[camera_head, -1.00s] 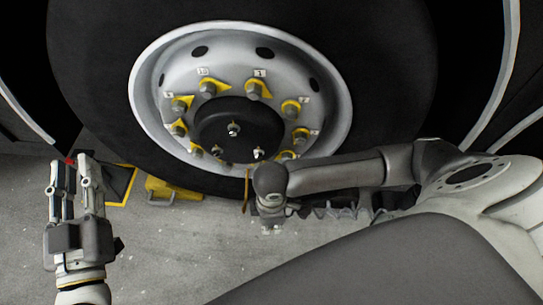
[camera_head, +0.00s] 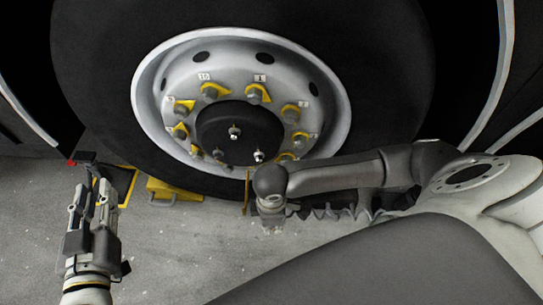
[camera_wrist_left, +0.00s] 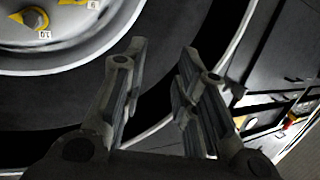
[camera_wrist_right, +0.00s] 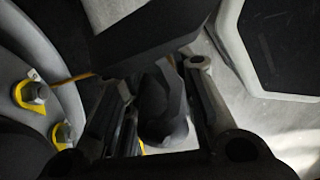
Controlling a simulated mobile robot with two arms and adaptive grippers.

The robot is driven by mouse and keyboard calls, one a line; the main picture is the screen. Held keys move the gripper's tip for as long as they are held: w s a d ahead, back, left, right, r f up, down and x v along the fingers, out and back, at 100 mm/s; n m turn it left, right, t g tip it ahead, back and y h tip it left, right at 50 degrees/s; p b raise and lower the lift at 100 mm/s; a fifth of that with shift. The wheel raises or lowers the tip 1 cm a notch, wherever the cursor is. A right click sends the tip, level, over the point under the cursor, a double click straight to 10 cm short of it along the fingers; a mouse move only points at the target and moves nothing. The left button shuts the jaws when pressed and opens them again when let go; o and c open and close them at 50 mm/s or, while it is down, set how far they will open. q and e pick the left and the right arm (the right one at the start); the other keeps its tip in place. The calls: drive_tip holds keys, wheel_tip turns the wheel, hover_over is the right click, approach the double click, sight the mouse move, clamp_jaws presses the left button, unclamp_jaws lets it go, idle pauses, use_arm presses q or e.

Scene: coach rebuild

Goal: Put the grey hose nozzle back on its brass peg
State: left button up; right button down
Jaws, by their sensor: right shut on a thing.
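In the right wrist view my right gripper (camera_wrist_right: 160,75) is shut on a dark grey body, which looks like the hose nozzle (camera_wrist_right: 160,108). A wider dark block sits just beyond the fingertips; I cannot tell if it is part of the nozzle. In the head view the right arm hides most of this gripper and its load. A thin brass-coloured rod (camera_wrist_right: 73,79), possibly the peg, shows left of the fingers; it also shows upright in the head view (camera_head: 247,190). My left gripper (camera_head: 94,187) is open and empty at the left; its spread fingers show in the left wrist view (camera_wrist_left: 165,65).
A big wheel (camera_head: 340,55) with yellow-marked nuts fills the back. A yellow chock (camera_head: 172,191) stands against its base. A dark box with a red spot (camera_head: 86,157) is beyond the left gripper. A dark coiled hose (camera_head: 345,212) lies below the right arm. Floor (camera_head: 180,250) is clear in front.

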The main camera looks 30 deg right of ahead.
drive_tip(key=shift+r+p, duration=0.4)
drive_tip(key=shift+p, duration=0.1)
drive_tip(key=shift+r+p, duration=0.3)
drive_tip(key=shift+p, duration=0.1)
drive_tip(key=shift+r+p, duration=0.2)
drive_tip(key=shift+p, duration=0.1)
drive_tip(key=shift+r+p, duration=0.2)
drive_tip(key=shift+p, duration=0.1)
use_arm(q)
drive_tip(key=s+a+f+g+y, duration=0.2)
drive_tip(key=s+a+f+g, duration=0.2)
drive_tip(key=s+f+g, duration=0.5)
drive_tip(key=shift+s+a+f+y, duration=0.4)
drive_tip(key=shift+s+f, duration=0.4)
drive_tip(key=shift+f, duration=0.9)
use_arm(e)
drive_tip(key=shift+r, duration=0.15)
